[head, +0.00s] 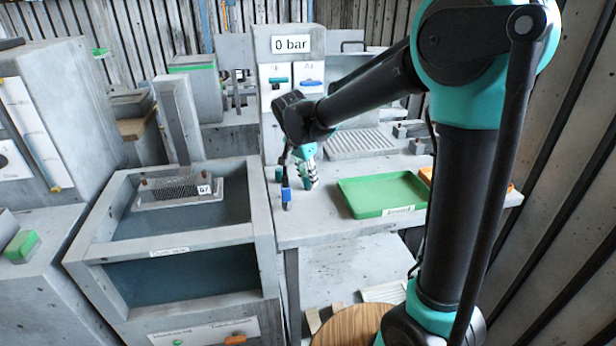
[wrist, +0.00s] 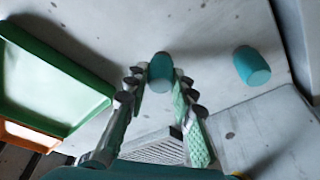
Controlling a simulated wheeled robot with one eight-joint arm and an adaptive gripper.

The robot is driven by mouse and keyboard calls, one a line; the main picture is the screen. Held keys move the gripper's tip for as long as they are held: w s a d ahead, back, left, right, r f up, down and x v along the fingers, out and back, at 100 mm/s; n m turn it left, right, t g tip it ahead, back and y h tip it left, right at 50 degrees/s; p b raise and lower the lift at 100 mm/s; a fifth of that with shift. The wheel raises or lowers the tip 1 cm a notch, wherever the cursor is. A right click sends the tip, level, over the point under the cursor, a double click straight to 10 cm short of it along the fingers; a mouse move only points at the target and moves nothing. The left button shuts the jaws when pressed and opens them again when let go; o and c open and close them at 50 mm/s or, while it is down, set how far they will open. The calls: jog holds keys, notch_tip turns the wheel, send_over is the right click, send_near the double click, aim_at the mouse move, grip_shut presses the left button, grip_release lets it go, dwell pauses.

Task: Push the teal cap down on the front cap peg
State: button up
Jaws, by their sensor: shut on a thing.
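My gripper (wrist: 160,76) is shut on a teal cap (wrist: 159,66), which sits between the fingertips in the wrist view. In the head view my gripper (head: 307,180) is low over the near left corner of the grey bench, and the held cap cannot be made out there. A second teal cap (wrist: 251,65) stands apart to the right in the wrist view. It also shows left of the gripper in the head view (head: 278,174). No peg shows under the held cap, so I cannot tell how far down it sits.
A green tray (head: 390,211) lies on the bench right of my gripper, with an orange tray (head: 428,176) beyond it. A ribbed plate (head: 360,144) lies behind. An open tank (head: 170,250) adjoins the bench at left. A "0 bar" panel (head: 290,45) stands behind.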

jog(key=o, duration=1)
jog(key=v, duration=1.2)
